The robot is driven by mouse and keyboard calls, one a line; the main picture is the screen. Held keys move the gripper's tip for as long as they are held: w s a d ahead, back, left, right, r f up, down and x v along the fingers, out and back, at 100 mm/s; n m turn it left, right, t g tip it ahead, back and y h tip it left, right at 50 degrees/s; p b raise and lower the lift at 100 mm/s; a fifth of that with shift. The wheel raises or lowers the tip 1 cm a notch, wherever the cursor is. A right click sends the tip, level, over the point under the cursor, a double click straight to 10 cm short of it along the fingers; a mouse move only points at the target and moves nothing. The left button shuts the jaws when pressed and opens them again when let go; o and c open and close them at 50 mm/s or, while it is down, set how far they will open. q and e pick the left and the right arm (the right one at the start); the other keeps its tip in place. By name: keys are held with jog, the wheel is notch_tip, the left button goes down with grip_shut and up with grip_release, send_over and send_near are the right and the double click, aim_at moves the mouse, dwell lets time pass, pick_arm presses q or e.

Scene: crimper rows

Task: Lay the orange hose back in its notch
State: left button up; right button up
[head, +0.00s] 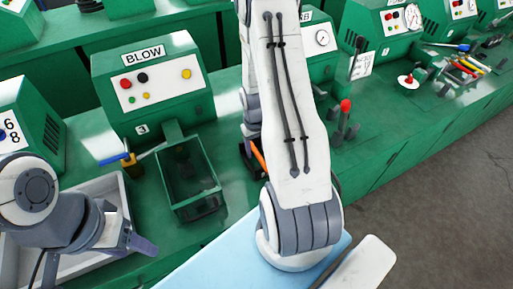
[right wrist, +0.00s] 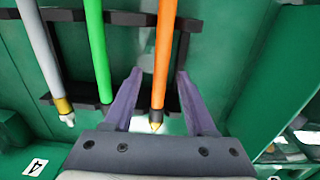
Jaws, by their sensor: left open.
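The orange hose (right wrist: 166,50) with a brass tip hangs between the two purple fingers of my right gripper (right wrist: 163,103) in the right wrist view. There is a gap on each side, so the gripper is open around the hose and not clamped on it. A black rack (right wrist: 140,18) crosses behind the hoses; whether the orange one sits in a notch I cannot tell. A bit of orange hose also shows in the head view (head: 258,156), mostly hidden by my right arm. My left gripper (head: 140,228) is open and empty, low at the left over a grey tray.
A green hose (right wrist: 97,50) and a grey hose (right wrist: 45,55) lie left of the orange one. In the head view, a green open bin (head: 192,207) stands before the BLOW machine (head: 150,85). The grey tray (head: 128,200) is at the left. A red-topped lever (head: 345,107) stands to the right.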

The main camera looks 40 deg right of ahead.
notch_tip(320, 180, up, 10)
jog(key=shift+r+b, duration=0.25)
jog(key=shift+b, duration=0.15)
dwell(0.3)
jog(key=shift+a, duration=0.1)
jog(key=s+a+r+n, duration=0.1)
jog(key=a+r+n, duration=0.25)
jog(key=a, duration=0.65)
jog(key=s+a+r+n, duration=0.2)
jog(key=a+r, duration=0.2)
jog(key=a, duration=0.6)
jog(key=s+a+r+n+y, duration=0.1)
jog(key=s+a+r+n, duration=0.3)
jog(key=s+a, duration=0.6)
jog(key=s, duration=0.3)
jog(key=shift+s+a+r, duration=0.15)
jog(key=shift+a+r, duration=0.05)
jog(key=shift+a, duration=0.15)
jog(key=shift+n, duration=0.25)
